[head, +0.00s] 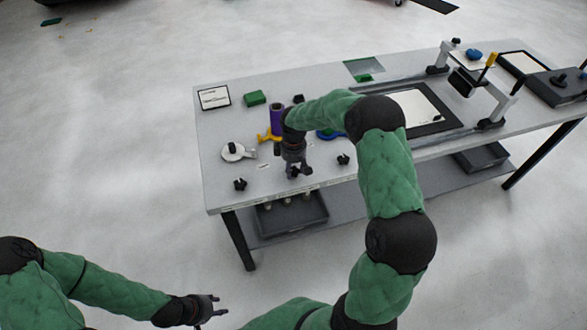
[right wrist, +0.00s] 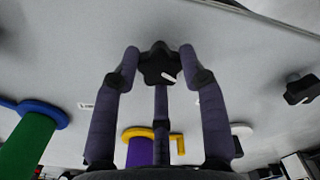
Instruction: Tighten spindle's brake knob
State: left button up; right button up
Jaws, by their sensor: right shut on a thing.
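A black star-shaped knob (right wrist: 158,66) with a white mark sits between the fingertips of my right gripper (right wrist: 160,75) in the right wrist view. The fingers are closed on it. In the head view my right gripper (head: 295,170) reaches down to the table near its front edge, and the knob there is mostly hidden. A purple roll (head: 277,118) stands upright on a yellow-flanged spindle (head: 264,138) just behind it. A green roll (right wrist: 25,148) with a blue flange (right wrist: 42,110) shows in the right wrist view. My left gripper (head: 222,306) is open and empty, low in front of the table.
Other black knobs stand at the front left (head: 240,184) and right (head: 343,159) of my right gripper. A rail frame (head: 500,100) stands at right.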

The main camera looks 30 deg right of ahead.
aim_at(293, 170)
jog(key=m+b, duration=0.1)
jog(key=m, duration=0.5)
jog(key=shift+m, duration=0.3)
jog(key=m+b, duration=0.1)
jog(key=m, duration=0.5)
jog(key=shift+m, duration=0.4)
jog(key=o, duration=1.2)
jog(key=shift+c, duration=0.2)
notch_tip(293, 170, up, 12)
